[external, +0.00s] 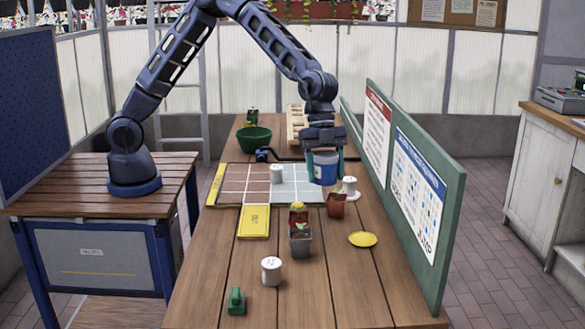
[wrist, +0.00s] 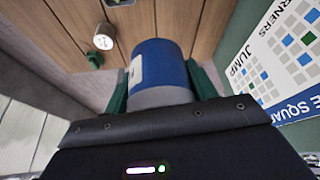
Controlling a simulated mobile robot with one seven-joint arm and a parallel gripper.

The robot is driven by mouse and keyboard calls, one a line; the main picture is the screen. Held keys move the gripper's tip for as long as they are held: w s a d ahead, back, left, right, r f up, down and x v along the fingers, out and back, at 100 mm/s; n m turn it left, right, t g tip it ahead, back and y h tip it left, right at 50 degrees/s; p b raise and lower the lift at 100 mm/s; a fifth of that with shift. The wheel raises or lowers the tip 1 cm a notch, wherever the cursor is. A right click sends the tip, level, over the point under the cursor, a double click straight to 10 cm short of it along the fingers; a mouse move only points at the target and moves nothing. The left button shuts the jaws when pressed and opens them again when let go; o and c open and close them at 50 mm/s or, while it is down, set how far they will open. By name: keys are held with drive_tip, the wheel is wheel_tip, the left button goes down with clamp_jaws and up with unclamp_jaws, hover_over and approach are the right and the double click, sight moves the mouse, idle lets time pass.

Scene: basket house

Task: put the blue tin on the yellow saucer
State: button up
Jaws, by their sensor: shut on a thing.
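The blue tin (external: 323,168), with a pale label band, is held upright between the green fingers of my gripper (external: 324,174), above the far right part of the table. In the wrist view the tin (wrist: 161,64) fills the space between the fingers of my gripper (wrist: 158,76). The yellow saucer (external: 362,239) lies flat and empty on the right side of the table, nearer the camera than the tin and apart from it. I cannot see the saucer in the wrist view.
A green board (external: 455,190) with posters runs along the table's right edge. The table's near right is clear.

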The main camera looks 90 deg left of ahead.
hover_over(365, 242)
drive_tip(key=a, duration=0.1)
drive_tip(key=f, duration=2.1)
drive_tip(key=shift+s+a+f, duration=0.1)
drive_tip(key=shift+a+f, duration=0.1)
drive_tip(key=shift+f, duration=0.1)
drive_tip(key=shift+f, duration=0.15)
drive_tip(key=o, duration=1.1)
drive_tip(key=shift+c, duration=0.2)
